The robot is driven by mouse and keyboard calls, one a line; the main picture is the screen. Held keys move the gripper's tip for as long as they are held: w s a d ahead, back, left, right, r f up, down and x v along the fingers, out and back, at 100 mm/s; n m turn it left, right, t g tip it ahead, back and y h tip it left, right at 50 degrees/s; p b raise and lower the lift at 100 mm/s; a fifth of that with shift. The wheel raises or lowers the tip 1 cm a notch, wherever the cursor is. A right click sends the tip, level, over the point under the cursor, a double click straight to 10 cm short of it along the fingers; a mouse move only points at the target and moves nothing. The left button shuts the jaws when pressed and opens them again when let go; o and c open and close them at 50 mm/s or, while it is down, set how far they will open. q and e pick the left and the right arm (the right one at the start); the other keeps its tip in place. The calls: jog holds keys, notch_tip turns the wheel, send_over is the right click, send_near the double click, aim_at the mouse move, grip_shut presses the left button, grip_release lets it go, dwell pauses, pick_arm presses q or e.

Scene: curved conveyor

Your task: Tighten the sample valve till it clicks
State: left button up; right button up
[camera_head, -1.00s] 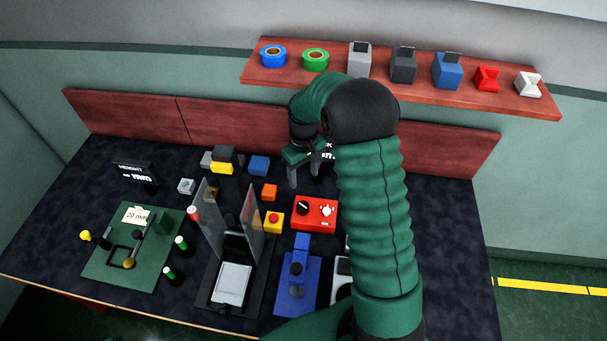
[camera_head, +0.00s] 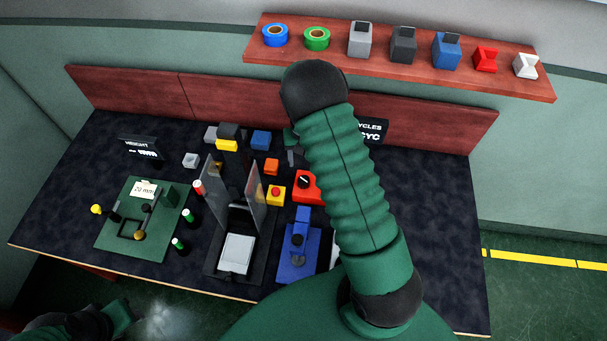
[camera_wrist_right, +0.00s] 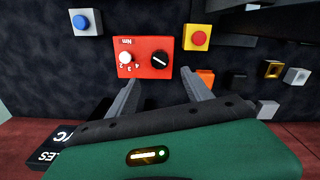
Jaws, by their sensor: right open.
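A red box (camera_head: 306,187) stands on the dark bench, partly covered by my right arm in the head view. In the right wrist view the red box (camera_wrist_right: 145,58) shows a white numbered dial and a black knob. A blue fixture (camera_head: 297,262) with a dark round knob is in front of it. I cannot tell which of these is the sample valve. My right gripper (camera_wrist_right: 160,82) is open and empty, its fingers either side of the red box's near edge in the wrist view, apparently not touching it. In the head view my arm mostly hides it.
A yellow box with a red button (camera_head: 276,195) sits left of the red box. Upright clear panels (camera_head: 252,190) stand on a black fixture. A green plate (camera_head: 120,235) is at left. A shelf (camera_head: 400,75) runs behind. The bench's right side is clear.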

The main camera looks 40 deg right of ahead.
aim_at(304, 180)
notch_tip(304, 180, down, 12)
jog(key=shift+d+r+p, duration=0.1)
jog(key=shift+r+p, duration=0.1)
jog(key=shift+p, duration=0.5)
jog(key=shift+c, duration=0.3)
